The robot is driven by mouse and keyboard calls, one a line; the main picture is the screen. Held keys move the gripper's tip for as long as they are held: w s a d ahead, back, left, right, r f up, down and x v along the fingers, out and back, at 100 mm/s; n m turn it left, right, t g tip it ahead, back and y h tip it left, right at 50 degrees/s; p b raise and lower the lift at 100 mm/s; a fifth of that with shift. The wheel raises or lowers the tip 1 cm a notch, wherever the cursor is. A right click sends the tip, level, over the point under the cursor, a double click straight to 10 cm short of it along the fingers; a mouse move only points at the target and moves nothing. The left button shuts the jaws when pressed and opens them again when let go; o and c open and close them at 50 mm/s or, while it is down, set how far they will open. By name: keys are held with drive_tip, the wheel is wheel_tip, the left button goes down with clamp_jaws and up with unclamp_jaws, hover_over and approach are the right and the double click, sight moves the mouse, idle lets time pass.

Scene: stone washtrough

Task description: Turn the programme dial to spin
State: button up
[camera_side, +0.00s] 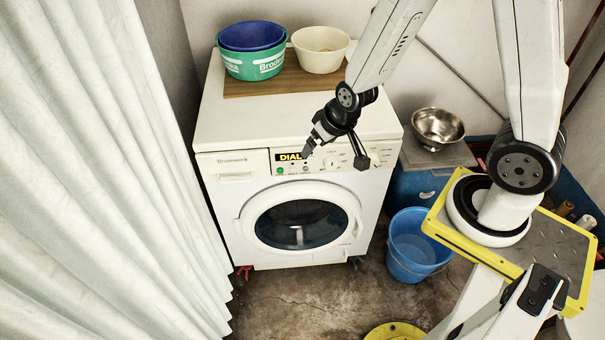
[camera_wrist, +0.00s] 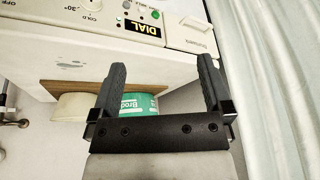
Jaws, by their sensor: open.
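The white washing machine (camera_side: 225,215) has a control panel along its upper front. A black display (camera_side: 286,157) with yellow letters reads DIAL; the wrist view shows it upside down (camera_wrist: 143,28). A white knob (camera_side: 331,162) sits to its right. The wrist view shows part of a white knob (camera_wrist: 90,5) at the top edge, ringed by marks including OFF, 30 and COLD. I cannot make out a spin mark or where the knob points. My gripper (camera_side: 309,148) hangs before the panel near the display. In the wrist view its two fingers (camera_wrist: 160,63) are apart with nothing between them.
A wooden board (camera_side: 275,84) on the machine bears a green basin (camera_side: 255,66), a blue basin (camera_side: 252,36) and a cream bowl (camera_side: 320,50). A curtain (camera_side: 90,170) hangs at left. A blue bucket (camera_side: 413,250) and a metal bowl (camera_side: 438,126) stand at right.

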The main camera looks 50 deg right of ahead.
drive_tip(key=w+d+f+m+t+h, duration=0.1)
drive_tip(key=w+d+f+m+h, duration=0.1)
drive_tip(key=d+f, duration=0.35)
drive_tip(key=m+t+h, duration=0.4)
drive_tip(key=m+h, duration=0.1)
drive_tip(key=h, duration=0.3)
approach(373, 164)
drive_tip(key=shift+w+d, duration=0.45)
drive_tip(key=shift+d, duration=0.15)
drive_tip(key=shift+w, duration=0.1)
drive_tip(key=shift+x, duration=3.8)
drive_tip(key=shift+f, duration=0.15)
drive_tip(key=c, duration=1.3)
drive_tip(key=shift+o, duration=0.2)
drive_tip(key=shift+y, duration=0.3)
